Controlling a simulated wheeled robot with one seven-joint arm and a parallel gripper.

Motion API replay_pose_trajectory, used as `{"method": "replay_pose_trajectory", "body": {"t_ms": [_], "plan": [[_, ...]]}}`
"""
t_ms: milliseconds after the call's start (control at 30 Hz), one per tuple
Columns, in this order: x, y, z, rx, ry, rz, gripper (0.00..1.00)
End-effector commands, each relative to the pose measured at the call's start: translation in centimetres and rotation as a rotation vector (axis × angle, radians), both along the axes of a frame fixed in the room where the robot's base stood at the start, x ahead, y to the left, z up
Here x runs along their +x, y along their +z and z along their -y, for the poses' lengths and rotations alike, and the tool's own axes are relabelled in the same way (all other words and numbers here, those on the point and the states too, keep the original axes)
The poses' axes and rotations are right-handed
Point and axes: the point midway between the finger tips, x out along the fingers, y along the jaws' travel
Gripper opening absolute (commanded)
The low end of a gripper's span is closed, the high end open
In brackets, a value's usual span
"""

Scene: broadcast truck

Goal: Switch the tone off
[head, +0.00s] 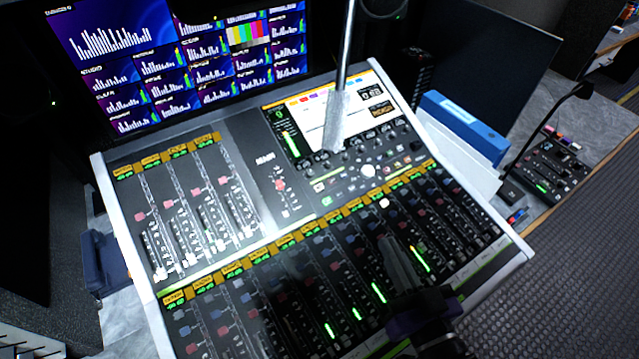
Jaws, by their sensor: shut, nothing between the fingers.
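The mixing console (112,205) fills the middle of the head view, with fader strips and small buttons. Its control section has a lit screen (312,115), a round white knob or button (368,171) and small coloured buttons below the screen. A smaller round white spot (384,203) shows on the lower strips. No label reading "tone" is legible, so I cannot tell which control it is. My gripper (387,243) is shut and empty, over the lower right channel strips, below the white knob. Its dark body hides some strips. I cannot tell whether its tips touch the panel.
A pale pole (343,75) rises in front of the console screen and hides part of it. A monitor wall (185,60) stands behind, with colour bars on one tile. A blue binder (463,125), papers and a small intercom panel (550,170) with a gooseneck lie to the right.

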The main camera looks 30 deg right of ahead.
Motion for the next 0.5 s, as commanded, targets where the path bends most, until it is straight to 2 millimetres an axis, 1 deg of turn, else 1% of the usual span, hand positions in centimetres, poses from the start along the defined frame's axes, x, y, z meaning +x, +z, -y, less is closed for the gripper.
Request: {"method": "replay_pose_trajectory", "body": {"t_ms": [33, 267, 500], "plan": [[1.6, 0.5, 0.8, 0.02, -0.017, 0.017, 0.0], [8.0, 0.7, 3.7, 0.13, -0.047, 0.042, 0.0], [14.8, 1.4, 6.7, 0.245, -0.028, 0.035, 0.0]]}}
